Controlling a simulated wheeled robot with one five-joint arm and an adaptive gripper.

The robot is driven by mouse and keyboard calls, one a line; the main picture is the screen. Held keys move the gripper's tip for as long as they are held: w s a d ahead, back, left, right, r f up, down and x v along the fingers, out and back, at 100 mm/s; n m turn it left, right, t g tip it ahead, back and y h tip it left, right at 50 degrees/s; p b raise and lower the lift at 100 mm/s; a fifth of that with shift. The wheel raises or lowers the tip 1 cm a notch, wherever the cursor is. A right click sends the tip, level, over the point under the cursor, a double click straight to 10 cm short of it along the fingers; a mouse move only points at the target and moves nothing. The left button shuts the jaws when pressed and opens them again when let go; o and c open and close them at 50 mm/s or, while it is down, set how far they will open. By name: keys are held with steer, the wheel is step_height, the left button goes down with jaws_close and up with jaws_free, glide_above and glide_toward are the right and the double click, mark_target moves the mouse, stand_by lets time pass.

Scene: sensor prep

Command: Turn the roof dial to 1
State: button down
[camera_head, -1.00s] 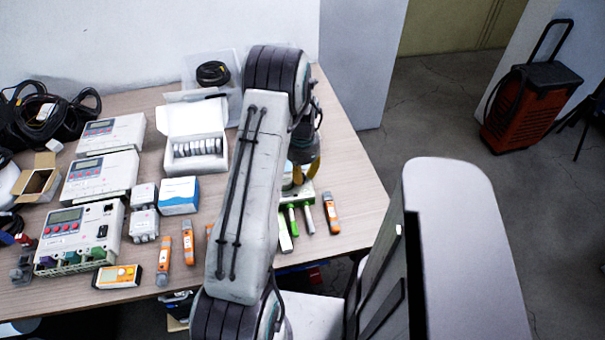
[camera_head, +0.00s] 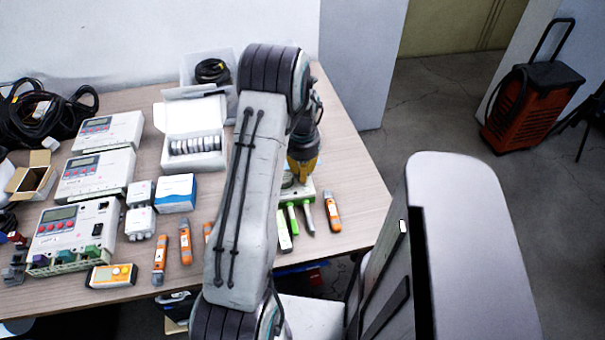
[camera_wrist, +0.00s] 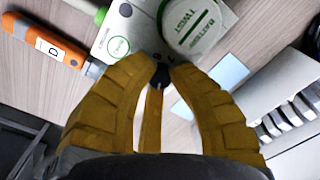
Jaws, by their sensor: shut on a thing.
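My gripper (camera_wrist: 160,80) has yellow fingers that are closed around a small dark knob, the roof dial (camera_wrist: 160,74), mostly hidden between the fingertips. Small dark markings show just beyond the fingertips, too small to read surely. The dial sits on a white device (camera_wrist: 112,38) with a green ring mark. A round white cap (camera_wrist: 196,22) with green lettering including "TWIST" stands beside it. In the head view my gripper (camera_head: 302,172) points down at the green-and-white device (camera_head: 306,190) near the table's right side; my arm hides part of it.
An orange-and-grey tool (camera_wrist: 58,42) lies left of the device in the wrist view. A white box (camera_head: 194,135) of round items and several meters stand left of my arm. The table (camera_head: 352,170) is clear at right.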

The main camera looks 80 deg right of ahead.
steer(key=shift+n+b, duration=0.3)
steer(key=shift+n, duration=0.8)
steer(key=c, duration=1.1)
jaws_free()
step_height(320, 180, up, 12)
